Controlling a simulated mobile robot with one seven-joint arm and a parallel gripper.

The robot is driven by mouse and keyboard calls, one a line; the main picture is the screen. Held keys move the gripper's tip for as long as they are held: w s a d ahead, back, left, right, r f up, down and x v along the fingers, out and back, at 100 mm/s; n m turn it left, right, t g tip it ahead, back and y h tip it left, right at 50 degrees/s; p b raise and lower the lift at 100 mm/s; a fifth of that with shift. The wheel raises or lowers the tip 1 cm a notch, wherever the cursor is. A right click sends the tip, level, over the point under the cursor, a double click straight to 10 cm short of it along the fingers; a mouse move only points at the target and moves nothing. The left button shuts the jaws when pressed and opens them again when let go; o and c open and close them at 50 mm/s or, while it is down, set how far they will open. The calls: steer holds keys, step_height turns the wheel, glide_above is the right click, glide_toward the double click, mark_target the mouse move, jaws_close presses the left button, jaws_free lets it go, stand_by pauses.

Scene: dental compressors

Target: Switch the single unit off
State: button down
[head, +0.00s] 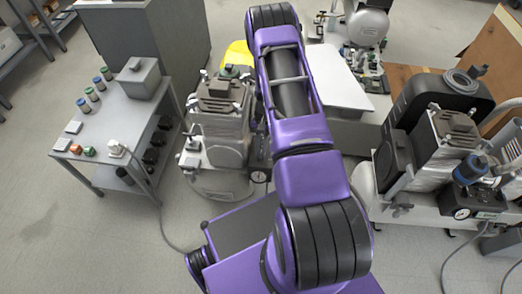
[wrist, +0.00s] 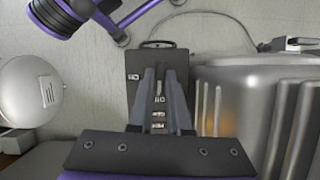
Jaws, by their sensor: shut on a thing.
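The single unit (head: 217,125), a grey compressor on a silver tank, stands left of my arm in the head view. A dark control box (head: 259,165) is at its right side, partly covered by my arm. In the wrist view, the dark box (wrist: 137,62) fills the middle, with small light labels or fittings on its face. My gripper (wrist: 161,72) points at this box, its two fingertips close together on a small switch part. The fingertips hide most of that part, and its position cannot be told. My gripper is hidden in the head view.
A silver ribbed tank (wrist: 245,110) stands close right of the box in the wrist view. In the head view, a larger compressor (head: 445,140) stands right and a grey bench (head: 115,120) with small jars left. Open floor (head: 80,240) lies at lower left.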

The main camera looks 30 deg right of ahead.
steer(key=shift+n, duration=0.5)
steer(key=c, duration=0.9)
jaws_free()
steer(key=shift+o, duration=0.2)
steer(key=p+v, duration=0.1)
steer(key=v, duration=1.6)
steer(key=shift+w+a+r+p, duration=0.15)
steer(key=shift+w+a+p, duration=0.1)
steer(key=shift+w+p, duration=0.1)
